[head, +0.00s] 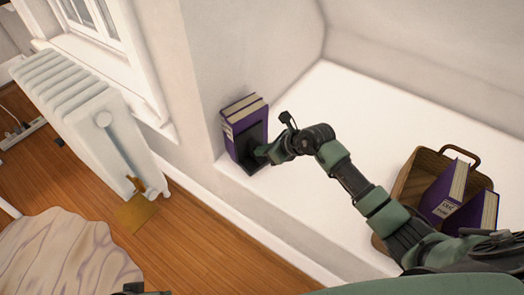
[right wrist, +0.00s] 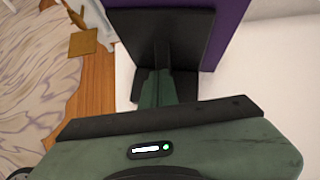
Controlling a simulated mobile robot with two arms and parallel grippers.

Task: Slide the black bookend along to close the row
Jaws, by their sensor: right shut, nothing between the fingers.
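Purple books (head: 240,118) stand upright in a short row at the left end of the white ledge, against the wall. The black bookend (head: 252,139) stands at the row's near right side; in the right wrist view its upright plate (right wrist: 135,45) is in front of a purple book (right wrist: 228,35). My right gripper (head: 262,153) is shut and empty, with its fingertips at the bookend, seemingly against it; the exact contact is hard to tell. In the right wrist view the closed fingers (right wrist: 155,84) hide part of the bookend's base.
A wooden basket (head: 411,183) with purple books (head: 445,193) stands on the right of the ledge (head: 370,120), partly behind my right arm. The ledge between is clear. A white radiator (head: 85,105) stands left, below the window. The ledge's front edge drops to a wooden floor.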

